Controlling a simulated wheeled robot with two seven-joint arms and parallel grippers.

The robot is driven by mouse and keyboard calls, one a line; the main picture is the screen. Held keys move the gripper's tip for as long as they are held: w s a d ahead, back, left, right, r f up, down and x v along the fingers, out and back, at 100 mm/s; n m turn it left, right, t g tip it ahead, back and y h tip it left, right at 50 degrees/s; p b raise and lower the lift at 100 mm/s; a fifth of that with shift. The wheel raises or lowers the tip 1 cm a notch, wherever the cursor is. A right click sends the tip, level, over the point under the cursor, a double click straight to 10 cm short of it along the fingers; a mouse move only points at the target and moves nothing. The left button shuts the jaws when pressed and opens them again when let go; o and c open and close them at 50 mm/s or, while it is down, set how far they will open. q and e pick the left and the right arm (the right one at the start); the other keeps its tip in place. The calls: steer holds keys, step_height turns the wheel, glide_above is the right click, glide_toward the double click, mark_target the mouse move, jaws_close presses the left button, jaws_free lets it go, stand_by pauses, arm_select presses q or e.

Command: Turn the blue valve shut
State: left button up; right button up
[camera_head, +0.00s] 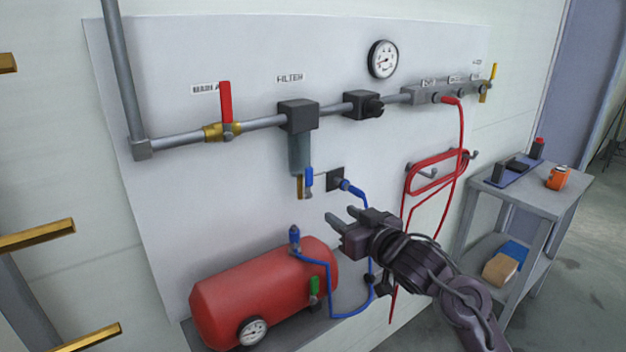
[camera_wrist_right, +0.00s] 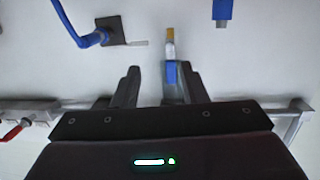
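The blue valve (camera_head: 309,178) is a small blue lever on a brass drain fitting below the filter (camera_head: 299,148). The lever stands roughly upright beside the brass. My right gripper (camera_head: 341,214) is open and empty, to the right of and below the valve in the head view, apart from it. In the right wrist view, which looks upside down, the blue lever (camera_wrist_right: 170,73) appears in line with the right-hand finger, with brass above it. Whether the finger touches it is hard to tell there. My left gripper is not in view.
A wall plate (camera_head: 335,179) with a blue hose sits right of the valve. A red tank (camera_head: 262,293) with a blue fitting (camera_head: 294,238) lies below. A red-handled valve (camera_head: 226,104) is up left. A coiled red hose (camera_head: 436,172) and a cart (camera_head: 528,198) are right.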

steer(key=n+y, duration=0.1)
steer(key=y, duration=0.1)
glide_toward(311, 173)
steer(key=p+x, duration=0.2)
steer(key=x, duration=0.6)
steer(key=shift+a+r, duration=0.1)
jaws_close()
